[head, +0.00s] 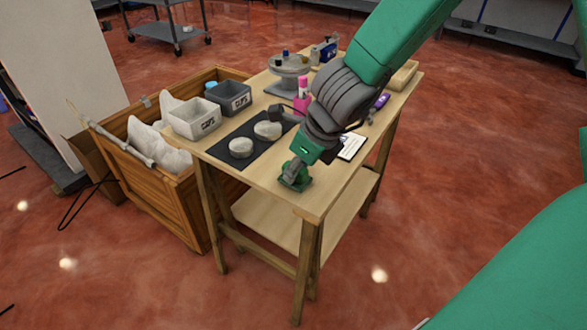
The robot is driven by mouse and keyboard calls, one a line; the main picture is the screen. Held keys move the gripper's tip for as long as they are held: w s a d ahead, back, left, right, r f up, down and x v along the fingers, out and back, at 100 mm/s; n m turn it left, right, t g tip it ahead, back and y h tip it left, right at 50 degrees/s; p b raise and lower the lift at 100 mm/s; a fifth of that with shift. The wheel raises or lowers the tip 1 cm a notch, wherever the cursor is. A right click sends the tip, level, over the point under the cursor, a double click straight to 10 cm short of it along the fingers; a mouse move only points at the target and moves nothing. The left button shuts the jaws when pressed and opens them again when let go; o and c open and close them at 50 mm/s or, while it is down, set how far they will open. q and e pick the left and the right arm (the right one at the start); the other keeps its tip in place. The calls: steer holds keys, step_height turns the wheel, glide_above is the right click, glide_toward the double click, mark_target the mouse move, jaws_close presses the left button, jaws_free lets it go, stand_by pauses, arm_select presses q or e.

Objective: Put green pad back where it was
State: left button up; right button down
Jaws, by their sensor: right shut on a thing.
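The green pad (302,185) is at the near corner of the wooden table (315,205). My right gripper (293,170) comes down over it from above and is shut on it. The fingers hide part of the pad, and I cannot tell whether it rests on the tabletop or is just above it. My left gripper is not in view.
A black mat (226,160) with two pale round pieces (241,148) lies left of the gripper. Behind it stand a white bin (190,118), a grey bin (232,97), a pink bottle (301,100) and a round stand (288,68). A wooden crate (178,205) adjoins the table's left side.

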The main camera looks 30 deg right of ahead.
mark_target(311, 178)
steer(key=c, duration=1.3)
jaws_free()
steer(key=shift+d+f, duration=0.15)
steer(key=shift+d, duration=0.25)
steer(key=shift+d+f, duration=0.15)
steer(key=shift+d, duration=0.45)
steer(key=shift+a, duration=0.65)
steer(key=shift+r, duration=0.25)
steer(key=shift+d+r+p, duration=0.1)
steer(key=shift+r+p, duration=0.2)
steer(key=shift+p, duration=0.1)
steer(key=p+v, duration=0.2)
steer(key=v, duration=0.1)
steer(key=p+v, duration=0.1)
steer(key=v, duration=0.1)
steer(key=shift+d+r, duration=0.1)
steer(key=shift+d, duration=0.3)
arm_select(q)
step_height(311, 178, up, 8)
steer(key=p, duration=0.4)
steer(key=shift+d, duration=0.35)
arm_select(e)
steer(key=v, duration=0.6)
steer(key=shift+s+a+r, duration=0.2)
steer(key=shift+s+a, duration=0.05)
steer(key=shift+a, duration=0.05)
